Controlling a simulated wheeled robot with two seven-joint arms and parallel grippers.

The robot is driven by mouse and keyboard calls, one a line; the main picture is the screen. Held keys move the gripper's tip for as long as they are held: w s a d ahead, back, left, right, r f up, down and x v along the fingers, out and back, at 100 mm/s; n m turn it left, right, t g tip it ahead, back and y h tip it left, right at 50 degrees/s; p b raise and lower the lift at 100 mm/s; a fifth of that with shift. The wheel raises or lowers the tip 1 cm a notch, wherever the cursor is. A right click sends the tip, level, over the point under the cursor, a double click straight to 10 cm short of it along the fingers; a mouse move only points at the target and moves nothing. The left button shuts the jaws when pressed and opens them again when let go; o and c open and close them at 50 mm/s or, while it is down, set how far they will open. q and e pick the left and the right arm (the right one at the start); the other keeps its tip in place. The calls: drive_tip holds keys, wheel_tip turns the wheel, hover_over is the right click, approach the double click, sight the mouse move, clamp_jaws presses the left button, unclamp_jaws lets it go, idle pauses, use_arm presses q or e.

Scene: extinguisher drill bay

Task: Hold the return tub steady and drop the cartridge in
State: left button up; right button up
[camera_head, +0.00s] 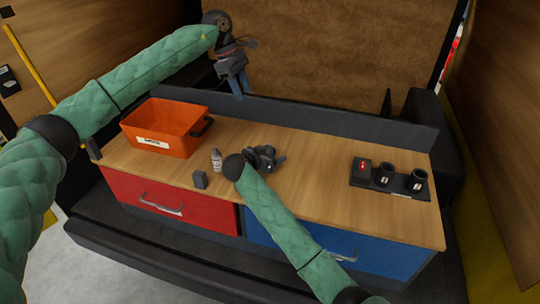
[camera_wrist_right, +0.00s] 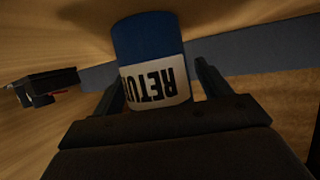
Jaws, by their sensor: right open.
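The orange return tub (camera_head: 160,129) stands upright on the left part of the wooden bench, with a white label on its front and a dark handle on its right side. My left gripper (camera_head: 240,88) is raised behind and right of the tub, apart from it, fingers pointing down, open and empty. My right gripper (camera_head: 272,158) is low over the middle of the bench, right of the tub. In the right wrist view, the blue and white cartridge (camera_wrist_right: 150,62), with upside-down "RETU" lettering, is between its open fingers (camera_wrist_right: 155,88). My right gripper hides the cartridge in the head view.
A small pale bottle (camera_head: 216,160) and a small dark block (camera_head: 200,180) stand between the tub and my right gripper. A black holder (camera_head: 399,185) with dark cups and a red item is at the right. A dark ledge (camera_head: 330,122) runs along the bench's back.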

drive_tip(key=shift+s+a, duration=0.1)
drive_tip(key=v, duration=1.1)
drive_tip(key=shift+s+a+r, duration=0.15)
drive_tip(key=shift+s+a, duration=0.1)
drive_tip(key=shift+s, duration=0.05)
